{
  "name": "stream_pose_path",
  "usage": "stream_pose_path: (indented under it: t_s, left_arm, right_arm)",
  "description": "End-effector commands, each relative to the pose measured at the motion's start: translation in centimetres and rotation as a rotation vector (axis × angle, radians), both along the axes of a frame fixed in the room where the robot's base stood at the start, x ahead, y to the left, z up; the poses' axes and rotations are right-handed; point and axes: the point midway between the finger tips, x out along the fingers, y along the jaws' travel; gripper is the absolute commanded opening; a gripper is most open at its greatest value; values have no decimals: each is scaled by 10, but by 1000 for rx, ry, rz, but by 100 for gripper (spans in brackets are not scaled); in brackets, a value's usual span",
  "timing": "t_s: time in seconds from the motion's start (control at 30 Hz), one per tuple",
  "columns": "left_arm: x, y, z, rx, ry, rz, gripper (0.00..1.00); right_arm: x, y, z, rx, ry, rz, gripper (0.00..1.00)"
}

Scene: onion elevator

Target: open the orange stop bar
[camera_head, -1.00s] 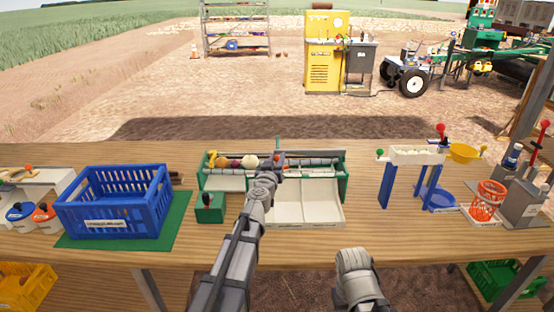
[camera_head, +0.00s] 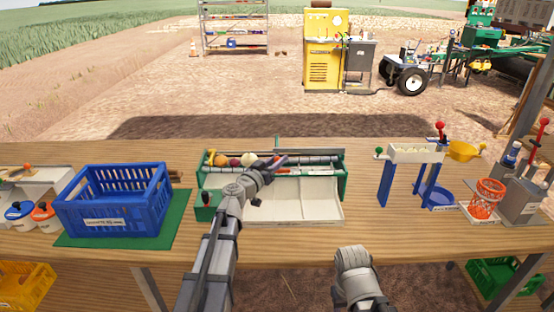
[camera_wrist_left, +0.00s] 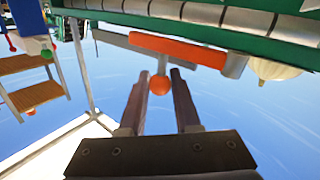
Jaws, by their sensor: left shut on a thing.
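The orange stop bar (camera_wrist_left: 178,49) shows in the left wrist view, lying across below the grey rollers, with a grey piece at its right end. An orange ball knob (camera_wrist_left: 159,86) sits below it on a short stem. My left gripper (camera_wrist_left: 160,80) has its two fingers on either side of this knob and is shut on it. In the head view my left gripper (camera_head: 279,162) reaches over the green-framed roller unit (camera_head: 341,176), and its fingers largely hide the bar there. My right arm shows at the lower middle, but its gripper is not in view.
Round vegetables (camera_head: 235,161) lie at the unit's left end, near a green block (camera_head: 205,206). White trays (camera_head: 315,208) lie in front of the rollers. A blue crate (camera_head: 115,203) stands left, and a blue-legged stand (camera_head: 387,184) right.

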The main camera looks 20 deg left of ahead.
Motion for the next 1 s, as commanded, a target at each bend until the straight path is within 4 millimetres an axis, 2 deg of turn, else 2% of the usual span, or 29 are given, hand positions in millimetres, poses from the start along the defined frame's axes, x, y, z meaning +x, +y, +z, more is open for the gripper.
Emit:
stream_pose_path:
  t_s: [0.37,0.4,0.63,0.67,1.0]
  left_arm:
    - [-2,0,0,0,0,-21,0]
    - [-2,0,0,0,0,-21,32]
    - [-2,0,0,0,0,-21,58]
    - [-2,0,0,0,0,-21,61]
    - [-5,1,0,0,0,-20,61]
  right_arm:
    - [0,0,0,0,0,0,50]
    - [0,0,0,0,0,0,50]
    - [0,0,0,0,0,0,50]
    - [0,0,0,0,0,0,50]
    - [0,0,0,0,0,0,50]
